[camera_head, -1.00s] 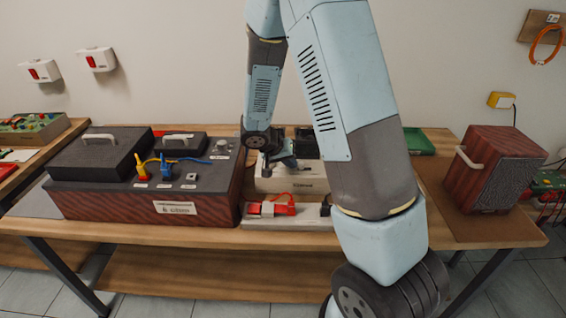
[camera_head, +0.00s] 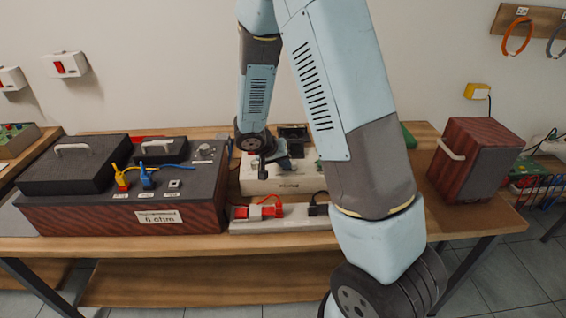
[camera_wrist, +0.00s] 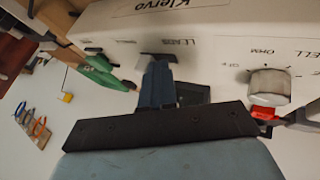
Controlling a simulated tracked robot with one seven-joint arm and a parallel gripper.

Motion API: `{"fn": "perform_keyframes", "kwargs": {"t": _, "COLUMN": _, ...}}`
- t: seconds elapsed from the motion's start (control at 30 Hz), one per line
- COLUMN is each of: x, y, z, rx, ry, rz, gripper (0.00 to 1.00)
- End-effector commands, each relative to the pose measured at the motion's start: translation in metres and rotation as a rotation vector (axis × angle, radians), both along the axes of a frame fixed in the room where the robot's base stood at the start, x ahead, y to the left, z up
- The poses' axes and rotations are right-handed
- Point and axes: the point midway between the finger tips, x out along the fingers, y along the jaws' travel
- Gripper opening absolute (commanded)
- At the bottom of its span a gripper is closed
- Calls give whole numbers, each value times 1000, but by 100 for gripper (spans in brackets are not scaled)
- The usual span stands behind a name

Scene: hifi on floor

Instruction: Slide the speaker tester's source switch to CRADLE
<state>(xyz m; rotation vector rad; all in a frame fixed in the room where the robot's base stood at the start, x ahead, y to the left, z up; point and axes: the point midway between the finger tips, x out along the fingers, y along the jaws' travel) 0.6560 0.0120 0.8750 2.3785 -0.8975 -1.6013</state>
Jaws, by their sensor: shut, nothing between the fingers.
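The speaker tester is a cream box marked Klervo (camera_head: 283,184), at the middle of the bench behind a power strip. In the wrist view its top face (camera_wrist: 210,45) shows printed labels, LEADS among them, and a white knob (camera_wrist: 268,86) on the right by OHM. My gripper (camera_wrist: 158,58) is shut and empty, its tips over or at the face close beside the LEADS lettering. I cannot tell whether they touch it. The source switch is not clearly seen; the fingers may hide it. In the head view my gripper (camera_head: 284,162) is small above the tester.
A dark box marked 6 ohm (camera_head: 125,200), with yellow and blue plugs, stands left. A power strip (camera_head: 280,217) with red and black plugs lies in front. A wooden speaker (camera_head: 475,160) stands right. My forearm crosses the view between tester and speaker.

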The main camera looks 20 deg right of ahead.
Motion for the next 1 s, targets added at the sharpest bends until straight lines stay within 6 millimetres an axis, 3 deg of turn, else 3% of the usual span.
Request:
{"fn": "perform_keyframes", "kwargs": {"t": 0.33, "x": 1, "y": 4, "z": 0, "rx": -1, "ry": 1, "rz": -2, "gripper": 0}}
{"fn": "perform_keyframes", "kwargs": {"t": 0.6, "x": 9, "y": 39, "z": -2, "rx": 0, "ry": 1, "rz": -3, "gripper": 0}}
{"fn": "perform_keyframes", "kwargs": {"t": 1.0, "x": -9, "y": 74, "z": 57, "rx": 1, "ry": -2, "rz": -6, "gripper": 0}}
